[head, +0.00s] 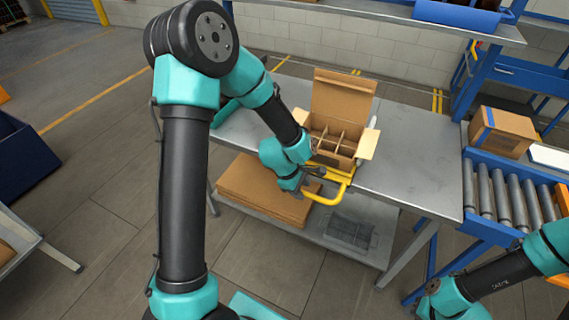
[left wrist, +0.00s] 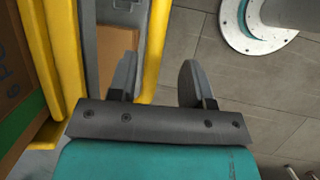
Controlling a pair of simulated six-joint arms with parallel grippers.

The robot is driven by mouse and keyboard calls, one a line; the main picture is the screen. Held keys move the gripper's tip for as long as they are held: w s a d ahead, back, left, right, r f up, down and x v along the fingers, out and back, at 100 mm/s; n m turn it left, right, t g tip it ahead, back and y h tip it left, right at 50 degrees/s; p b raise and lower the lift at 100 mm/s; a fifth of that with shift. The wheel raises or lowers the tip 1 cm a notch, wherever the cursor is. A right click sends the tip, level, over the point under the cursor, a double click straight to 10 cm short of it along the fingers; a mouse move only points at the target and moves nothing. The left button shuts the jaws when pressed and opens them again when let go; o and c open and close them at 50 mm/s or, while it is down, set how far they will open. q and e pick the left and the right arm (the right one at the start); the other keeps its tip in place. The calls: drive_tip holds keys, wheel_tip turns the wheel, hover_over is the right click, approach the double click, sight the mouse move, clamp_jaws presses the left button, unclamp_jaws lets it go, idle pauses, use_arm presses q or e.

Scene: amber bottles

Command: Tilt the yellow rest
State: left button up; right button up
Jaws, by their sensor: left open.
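The yellow rest (head: 342,190) is a tilting frame with a tubular handle at the front edge of the grey metal table. An open cardboard box (head: 341,153) with dividers sits on it, flaps up, and its compartments look empty. My left gripper (head: 304,188) is at the left end of the handle, its fingers partly hidden by my wrist. In the left wrist view my left gripper (left wrist: 156,66) is open, with a yellow bar (left wrist: 152,50) of the rest showing between its fingers. I cannot tell whether either finger touches it. My right gripper is out of view; only its arm shows.
The grey table (head: 412,165) has clear room right of the box. Flat cardboard (head: 262,190) lies on the lower shelf. A raised shelf (head: 380,20) spans the back.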

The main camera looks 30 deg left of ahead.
use_arm(q)
drive_tip(key=v, duration=1.4)
drive_tip(key=shift+s, duration=0.1)
drive_tip(key=s+d+f+m, duration=0.2)
drive_tip(key=f+m, duration=0.3)
drive_tip(key=f, duration=0.4)
drive_tip(key=s+d+f+m+g, duration=0.1)
drive_tip(key=s+f+m, duration=0.4)
drive_tip(key=f, duration=0.5)
drive_tip(key=s+d+f+m, duration=0.3)
drive_tip(key=f+m, duration=0.3)
drive_tip(key=f, duration=0.4)
drive_tip(key=shift+s+g+y, duration=0.3)
drive_tip(key=shift+s, duration=0.35)
